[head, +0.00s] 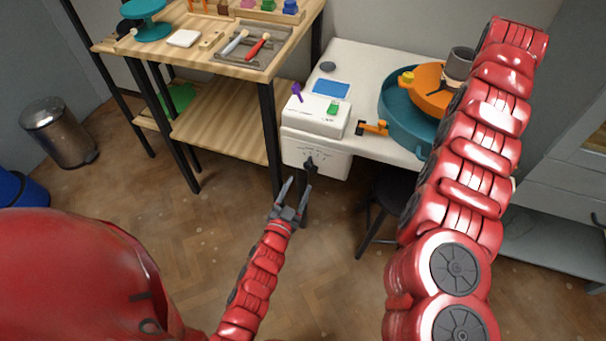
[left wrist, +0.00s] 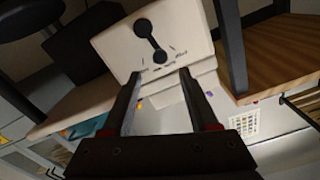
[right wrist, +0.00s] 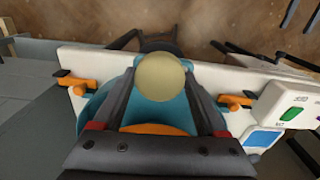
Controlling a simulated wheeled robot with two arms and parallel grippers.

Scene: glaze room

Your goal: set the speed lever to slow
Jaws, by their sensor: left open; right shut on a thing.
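The white control box (head: 318,150) stands at the near left corner of a white table. A black lever (head: 311,164) is on its front face. In the left wrist view the lever (left wrist: 151,40) shows as a bar with two round ends, slanted, with small marks around it that I cannot read. My left gripper (head: 296,190) is open and empty in front of the box. Its fingertips (left wrist: 160,74) point at the lever, apart from it as far as I can tell. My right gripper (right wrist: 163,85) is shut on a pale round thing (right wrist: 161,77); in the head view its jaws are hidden.
A purple lever (head: 297,91) and a green switch (head: 333,108) are on the box top. A teal basin (head: 390,105) with an orange disc (head: 424,84) and an orange clamp (head: 372,128) are to the right. A wooden shelf (head: 225,110) stands close on the left.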

